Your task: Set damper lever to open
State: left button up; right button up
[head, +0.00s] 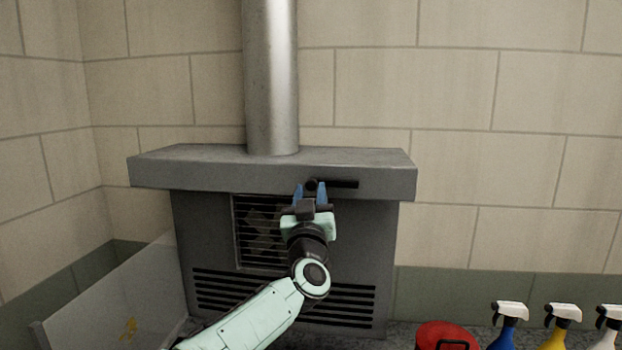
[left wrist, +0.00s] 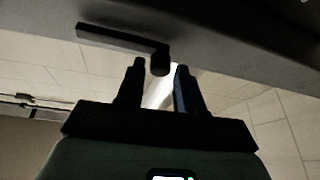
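The damper lever (head: 340,184) is a dark bar on the front edge of the grey stove hood (head: 220,174). It lies level, reaching right from a round pivot. My left gripper (head: 310,190) is open, its two blue fingertips on either side of the pivot end. In the left wrist view the lever (left wrist: 115,37) runs to the upper left, and its pivot end sits between or just beyond the fingertips of my left gripper (left wrist: 160,72). I cannot tell whether the fingers touch it. My right gripper is not in view.
A steel flue pipe (head: 271,80) rises from the hood. Below is a barred opening (head: 243,215) with slatted vents. A clear panel (head: 110,290) stands at left. A red container (head: 445,335) and several spray bottles (head: 508,325) stand at lower right. The wall to the right is bare.

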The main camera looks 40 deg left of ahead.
pick_arm(q)
jog(key=shift+x, duration=0.95)
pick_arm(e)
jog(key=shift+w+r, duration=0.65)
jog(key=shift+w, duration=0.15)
pick_arm(q)
jog(key=shift+s, duration=0.1)
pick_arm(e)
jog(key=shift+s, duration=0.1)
